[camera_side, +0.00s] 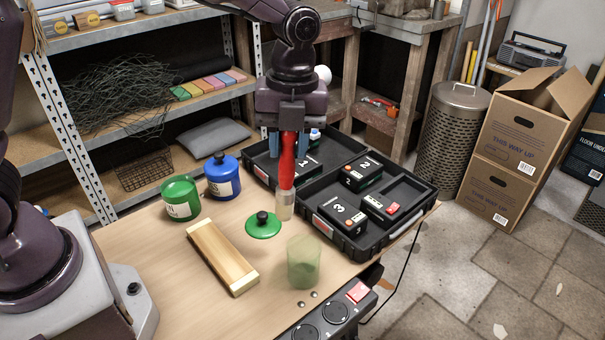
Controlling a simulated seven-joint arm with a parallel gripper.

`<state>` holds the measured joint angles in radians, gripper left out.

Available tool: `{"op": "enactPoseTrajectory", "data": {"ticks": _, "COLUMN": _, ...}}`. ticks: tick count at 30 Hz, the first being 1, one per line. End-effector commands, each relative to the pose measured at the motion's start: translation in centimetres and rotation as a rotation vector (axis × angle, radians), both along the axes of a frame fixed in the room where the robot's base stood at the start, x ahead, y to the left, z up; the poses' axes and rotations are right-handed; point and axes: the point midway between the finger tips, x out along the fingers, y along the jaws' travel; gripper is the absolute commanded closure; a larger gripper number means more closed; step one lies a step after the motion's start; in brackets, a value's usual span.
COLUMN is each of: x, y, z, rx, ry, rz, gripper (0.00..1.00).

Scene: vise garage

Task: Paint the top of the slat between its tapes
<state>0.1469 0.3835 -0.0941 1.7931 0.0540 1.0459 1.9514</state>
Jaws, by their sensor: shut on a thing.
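A wooden slat (222,258) lies on the workbench, left of centre, with a paler tape band at each end. Its top between the tapes looks like bare wood. My gripper (288,145) is shut on the red handle of a paintbrush (287,165). The brush hangs upright, bristles down, above the bench to the right of the slat. The bristles look pale. A green paint can (181,199) stands open behind the slat. Its green lid (263,225) with a black knob lies between the slat and the brush. A blue can (222,176) with its lid on stands beside the green can.
A translucent greenish cup (303,262) stands right of the slat, with small round bits (307,297) near it. A black open case (340,195) with numbered boxes fills the bench's back right. A black control panel (335,315) sits at the front edge.

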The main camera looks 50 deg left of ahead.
Motion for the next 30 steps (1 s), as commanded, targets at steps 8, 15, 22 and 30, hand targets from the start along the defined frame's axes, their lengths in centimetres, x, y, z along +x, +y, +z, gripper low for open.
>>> {"op": "enactPoseTrajectory", "data": {"ticks": 8, "x": -1.2, "y": 13.8, "z": 0.8, "rx": 0.027, "ry": 0.082, "rz": 0.142, "gripper": 0.93}}
{"op": "enactPoseTrajectory", "data": {"ticks": 15, "x": -5.4, "y": 21.6, "z": 1.5, "rx": 0.056, "ry": 0.15, "rz": 0.067, "gripper": 0.93}}
{"op": "enactPoseTrajectory", "data": {"ticks": 22, "x": -7.3, "y": 22.7, "z": 1.9, "rx": 0.108, "ry": 0.228, "rz": -0.139, "gripper": 0.93}}
{"op": "enactPoseTrajectory", "data": {"ticks": 30, "x": -7.3, "y": 22.7, "z": 0.1, "rx": 0.118, "ry": 0.248, "rz": -0.142, "gripper": 0.93}}
